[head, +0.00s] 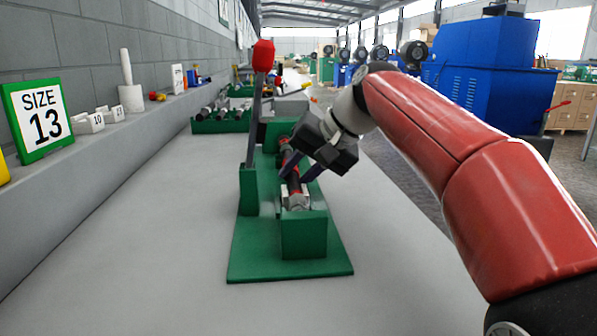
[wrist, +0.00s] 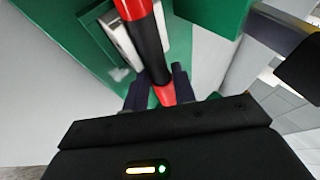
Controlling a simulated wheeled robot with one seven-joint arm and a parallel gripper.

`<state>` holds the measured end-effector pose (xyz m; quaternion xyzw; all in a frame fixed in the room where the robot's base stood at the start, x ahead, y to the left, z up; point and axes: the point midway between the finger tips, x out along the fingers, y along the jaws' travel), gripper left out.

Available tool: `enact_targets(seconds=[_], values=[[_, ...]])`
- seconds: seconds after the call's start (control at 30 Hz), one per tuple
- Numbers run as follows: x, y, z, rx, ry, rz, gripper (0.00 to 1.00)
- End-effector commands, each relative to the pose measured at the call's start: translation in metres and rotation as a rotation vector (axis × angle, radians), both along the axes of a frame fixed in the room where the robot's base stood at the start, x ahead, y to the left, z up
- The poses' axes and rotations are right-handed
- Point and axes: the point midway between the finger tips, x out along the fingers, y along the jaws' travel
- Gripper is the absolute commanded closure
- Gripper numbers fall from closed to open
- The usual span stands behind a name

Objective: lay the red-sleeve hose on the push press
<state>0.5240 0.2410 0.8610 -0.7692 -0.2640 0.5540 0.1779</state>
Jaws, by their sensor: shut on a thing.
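The push press (head: 248,262) is a green stand on the bench, with an upright lever topped by a red knob (head: 263,55). The red-sleeve hose (head: 293,184) is black with red sleeves and a metal end fitting. It lies lengthwise along the press, its near end at the front green block. I cannot tell whether it rests there or is just above. My gripper (head: 301,172) is shut on the hose, reaching in from the right. In the wrist view, the hose (wrist: 147,40) runs between my two dark fingers (wrist: 157,92), which close around a red part.
A green rack (head: 215,126) with several hoses stands behind the press. The left ledge holds a green-framed SIZE 13 sign (head: 40,120), white number blocks (head: 88,123) and a white cylinder (head: 131,98). The bench is clear left and in front of the press.

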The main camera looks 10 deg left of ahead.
Motion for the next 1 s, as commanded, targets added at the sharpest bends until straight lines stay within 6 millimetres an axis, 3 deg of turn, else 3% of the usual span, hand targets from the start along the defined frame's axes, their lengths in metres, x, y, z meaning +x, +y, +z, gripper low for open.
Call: enact_targets(seconds=[0.1,0.13,0.3,0.63,1.0], values=[[0.0,0.0,-0.003,-0.004,0.005,0.002,1.0],[0.0,0.0,-0.003,-0.004,0.005,0.002,0.7],[0.0,0.0,-0.003,-0.004,0.005,0.002,0.48],[-0.001,-0.003,0.001,-0.005,0.006,0.001,0.48],[-0.014,-0.038,0.047,-0.003,0.003,-0.001,0.48]])
